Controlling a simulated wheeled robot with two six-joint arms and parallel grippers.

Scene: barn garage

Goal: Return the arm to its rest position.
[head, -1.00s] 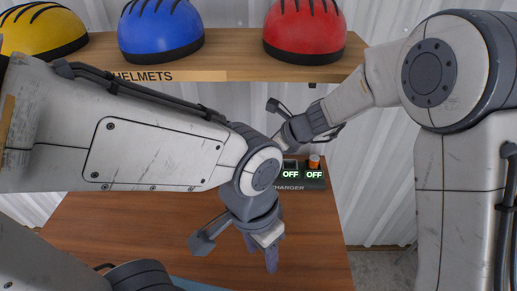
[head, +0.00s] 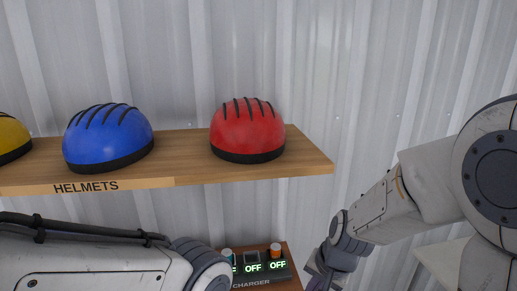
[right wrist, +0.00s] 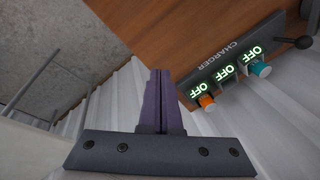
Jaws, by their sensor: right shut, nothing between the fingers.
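My right arm (head: 385,212) comes in from the right in the head view, with its wrist low, to the right of the charger (head: 262,284). Its gripper is mostly cut off by the bottom edge there. In the right wrist view my right gripper (right wrist: 160,75) has its purple fingers together, with nothing between them. The charger (right wrist: 222,68) shows there to the right of the fingers, apart from them. My left arm (head: 85,262) lies across the lower left of the head view; its gripper is out of frame.
A wooden shelf (head: 190,170) holds a red helmet (head: 247,130), a blue helmet (head: 108,138) and a yellow helmet (head: 12,138). The charger's displays read OFF, with an orange cell (right wrist: 206,101) and a teal cell (right wrist: 260,68) in it. The corrugated wall (head: 345,75) stands close behind.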

